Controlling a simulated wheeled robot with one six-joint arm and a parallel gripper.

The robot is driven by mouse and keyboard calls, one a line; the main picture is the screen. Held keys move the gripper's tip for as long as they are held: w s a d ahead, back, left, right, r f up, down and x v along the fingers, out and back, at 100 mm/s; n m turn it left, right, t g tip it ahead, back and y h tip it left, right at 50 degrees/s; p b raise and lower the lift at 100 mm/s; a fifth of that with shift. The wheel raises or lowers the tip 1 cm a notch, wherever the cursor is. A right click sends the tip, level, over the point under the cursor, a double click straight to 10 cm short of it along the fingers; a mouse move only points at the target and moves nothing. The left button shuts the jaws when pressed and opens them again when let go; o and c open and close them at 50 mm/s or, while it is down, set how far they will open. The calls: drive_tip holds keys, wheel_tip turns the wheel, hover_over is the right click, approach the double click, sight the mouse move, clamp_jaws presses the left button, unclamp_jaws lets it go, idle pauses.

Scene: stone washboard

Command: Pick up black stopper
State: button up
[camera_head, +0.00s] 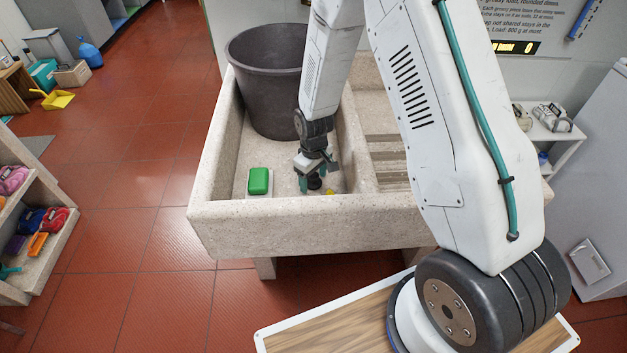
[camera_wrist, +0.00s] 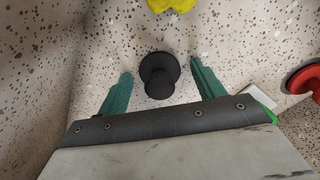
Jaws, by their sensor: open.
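The black stopper (camera_wrist: 159,75) stands on the speckled stone basin floor in the wrist view, a round dark piece with a narrower knob. My gripper (camera_wrist: 161,68) is open, with one teal finger on each side of the stopper and a visible gap on both sides. In the head view my gripper (camera_head: 316,181) is low inside the left basin of the stone washboard (camera_head: 300,211). The stopper shows there as a small dark shape (camera_head: 314,183) between the fingers, partly hidden by them.
A green block (camera_head: 258,181) lies left of my gripper. A yellow item (camera_wrist: 172,4) lies just beyond the stopper. A red and black item (camera_wrist: 304,80) shows at the wrist view's right edge. A large dark bucket (camera_head: 268,85) stands behind in the basin. Stone walls enclose the space.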

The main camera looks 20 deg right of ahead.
drive_tip(key=c, duration=1.1)
drive_tip(key=shift+r, duration=0.1)
drive_tip(key=shift+c, duration=0.2)
